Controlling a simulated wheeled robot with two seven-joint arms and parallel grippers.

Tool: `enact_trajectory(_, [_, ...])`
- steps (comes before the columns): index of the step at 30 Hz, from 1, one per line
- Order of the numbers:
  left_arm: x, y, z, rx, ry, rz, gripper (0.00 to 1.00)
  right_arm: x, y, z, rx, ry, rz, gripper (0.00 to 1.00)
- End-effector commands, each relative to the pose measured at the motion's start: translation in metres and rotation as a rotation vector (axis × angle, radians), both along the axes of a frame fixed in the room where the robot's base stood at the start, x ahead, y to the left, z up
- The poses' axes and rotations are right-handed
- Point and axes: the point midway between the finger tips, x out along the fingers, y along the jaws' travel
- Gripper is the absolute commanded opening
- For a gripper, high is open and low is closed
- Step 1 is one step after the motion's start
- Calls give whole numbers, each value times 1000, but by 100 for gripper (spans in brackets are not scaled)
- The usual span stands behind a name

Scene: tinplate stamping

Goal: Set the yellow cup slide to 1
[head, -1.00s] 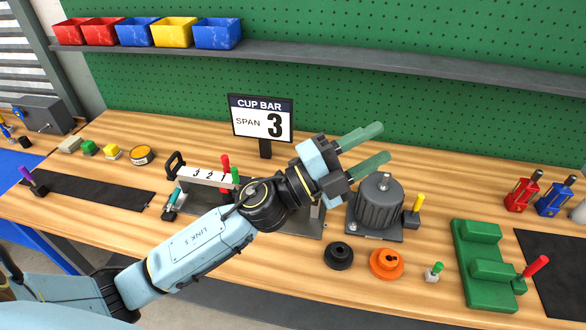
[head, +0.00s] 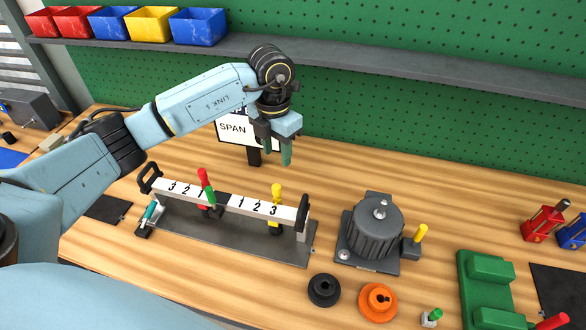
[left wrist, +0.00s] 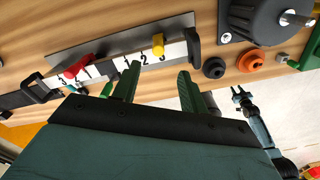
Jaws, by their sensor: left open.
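The cup bar is a white rail (head: 180,188) with black digits 3 2 1 on its left half and 1 2 3 on its right. The yellow cup slide (head: 277,191) stands upright at the 3 on the right half; it also shows in the left wrist view (left wrist: 157,44). A red slide (head: 203,177) with a green lever (head: 211,197) stands near the left 1. My left gripper (head: 278,152) is open and empty, fingers pointing down, above and behind the yellow slide. My right gripper (left wrist: 240,95) is small in the left wrist view; its jaw state is unclear.
The sign (head: 232,128) behind the rail is partly hidden by my left gripper. A grey motor-like unit (head: 375,225) stands right of the rail. A black knob (head: 324,289) and an orange disc (head: 378,301) lie in front. A green block fixture (head: 475,290) is further right.

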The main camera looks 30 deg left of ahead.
Motion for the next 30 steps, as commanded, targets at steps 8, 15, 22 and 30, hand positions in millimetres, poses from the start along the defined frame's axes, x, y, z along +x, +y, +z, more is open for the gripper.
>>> enact_trajectory(8, [-2, 3, -24, 11, 10, 5, 43, -14, -1, 4, -2, 20, -1, 36])
enact_trajectory(15, [-3, 1, -75, 8, 11, 4, 43, -47, -3, 11, -6, 72, -1, 36])
enact_trajectory(22, [-3, 1, -115, 8, 8, 4, 43, -15, -1, 16, -1, 20, -1, 36])
enact_trajectory(30, [-3, 1, -133, 7, 4, 2, 43, -11, -2, 17, -2, 15, 0, 36])
